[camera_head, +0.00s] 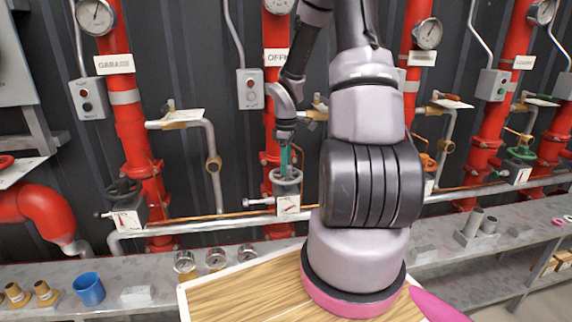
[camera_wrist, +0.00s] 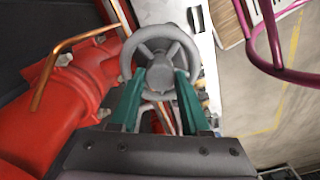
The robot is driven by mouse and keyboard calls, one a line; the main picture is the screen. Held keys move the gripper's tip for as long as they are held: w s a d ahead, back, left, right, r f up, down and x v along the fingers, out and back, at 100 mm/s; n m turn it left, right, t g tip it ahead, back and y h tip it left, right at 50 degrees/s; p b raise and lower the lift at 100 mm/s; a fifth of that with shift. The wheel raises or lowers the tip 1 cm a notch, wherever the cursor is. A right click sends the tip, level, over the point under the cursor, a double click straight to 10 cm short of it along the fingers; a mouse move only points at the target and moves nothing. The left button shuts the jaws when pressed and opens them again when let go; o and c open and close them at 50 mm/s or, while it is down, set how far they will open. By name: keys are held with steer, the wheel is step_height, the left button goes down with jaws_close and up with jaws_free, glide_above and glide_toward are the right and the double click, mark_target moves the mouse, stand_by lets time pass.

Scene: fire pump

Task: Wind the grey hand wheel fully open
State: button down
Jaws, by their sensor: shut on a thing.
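The grey hand wheel (camera_head: 287,179) sits low on the middle red pipe, above a white plate with a red mark. In the wrist view the wheel (camera_wrist: 161,50) shows its round rim, spokes and hub. My gripper (camera_head: 285,163) reaches down to the wheel from above. Its two teal fingers (camera_wrist: 158,82) are at the near part of the wheel, one on each side of the hub area, and shut on it. The exact contact at the fingertips is partly hidden.
A black hand wheel (camera_head: 123,192) is at left, an orange one (camera_head: 428,162) and a green one (camera_head: 520,153) at right. A grey shelf (camera_head: 140,275) carries gauges and a blue cup (camera_head: 89,288). Brass valves and pipes stand beside the middle pipe. A copper pipe (camera_wrist: 68,50) runs near the wheel.

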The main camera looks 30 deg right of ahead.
steer(key=shift+n, duration=1.1)
steer(key=n, duration=0.8)
steer(key=n, duration=0.8)
